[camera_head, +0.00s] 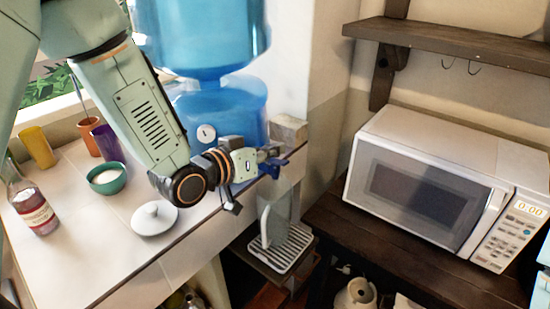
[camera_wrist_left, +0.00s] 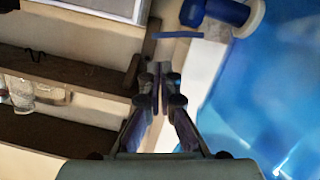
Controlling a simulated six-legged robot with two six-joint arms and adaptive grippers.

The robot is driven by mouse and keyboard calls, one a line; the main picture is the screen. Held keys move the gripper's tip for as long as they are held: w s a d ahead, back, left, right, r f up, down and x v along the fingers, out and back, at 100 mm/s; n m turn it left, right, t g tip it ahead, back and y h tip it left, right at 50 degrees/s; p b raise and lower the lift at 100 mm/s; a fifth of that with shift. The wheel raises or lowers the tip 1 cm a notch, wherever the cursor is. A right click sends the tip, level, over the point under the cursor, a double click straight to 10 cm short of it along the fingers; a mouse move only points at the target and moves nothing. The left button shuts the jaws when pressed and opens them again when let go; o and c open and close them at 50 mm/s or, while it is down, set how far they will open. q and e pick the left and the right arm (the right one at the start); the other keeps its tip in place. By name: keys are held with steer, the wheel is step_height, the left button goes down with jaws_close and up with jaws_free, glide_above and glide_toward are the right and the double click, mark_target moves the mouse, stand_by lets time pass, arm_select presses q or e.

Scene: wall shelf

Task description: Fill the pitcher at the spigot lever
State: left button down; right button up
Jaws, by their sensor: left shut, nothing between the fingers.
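The clear pitcher (camera_head: 279,212) with a pale handle stands upright on the slatted drip tray (camera_head: 292,251), below the blue spigot (camera_head: 273,165). I cannot tell whether there is water in it. The blue water dispenser (camera_head: 235,115) stands behind my left arm. My left gripper (camera_head: 272,153) is shut and empty, right at the spigot in the head view, partly covering it. In the left wrist view the closed fingers (camera_wrist_left: 160,72) point toward a thin blue lever (camera_wrist_left: 177,35) beside the blue spigot body (camera_wrist_left: 226,11); contact cannot be told. My right gripper is not in view.
A white lid (camera_head: 154,217), a green bowl (camera_head: 107,179), cups and a bottle (camera_head: 34,208) stand on the white counter. A microwave (camera_head: 440,185) sits on the dark shelf to the right, below a wall shelf (camera_head: 450,45) with hooks.

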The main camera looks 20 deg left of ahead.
arm_select(q)
steer(key=shift+d+f, duration=0.15)
steer(key=shift+f, duration=0.85)
steer(key=shift+s, duration=0.1)
steer(key=shift+d+f, duration=0.1)
steer(key=shift+d, duration=0.05)
steer(key=shift+d+m+y+b, duration=0.1)
steer(key=shift+m+y+b, duration=0.25)
steer(key=shift+m, duration=0.15)
steer(key=shift+f, duration=0.15)
steer(key=shift+s+d+f+m+t+y+b, duration=0.15)
steer(key=shift+d+f+m+y+b, duration=0.15)
steer(key=shift+m+b, duration=0.35)
steer(key=shift+s+d+f+m+t+y+b, duration=0.15)
steer(key=shift+f+m+b, duration=0.25)
steer(key=shift+m, duration=0.35)
steer(key=shift+w, duration=0.1)
stand_by(4.6)
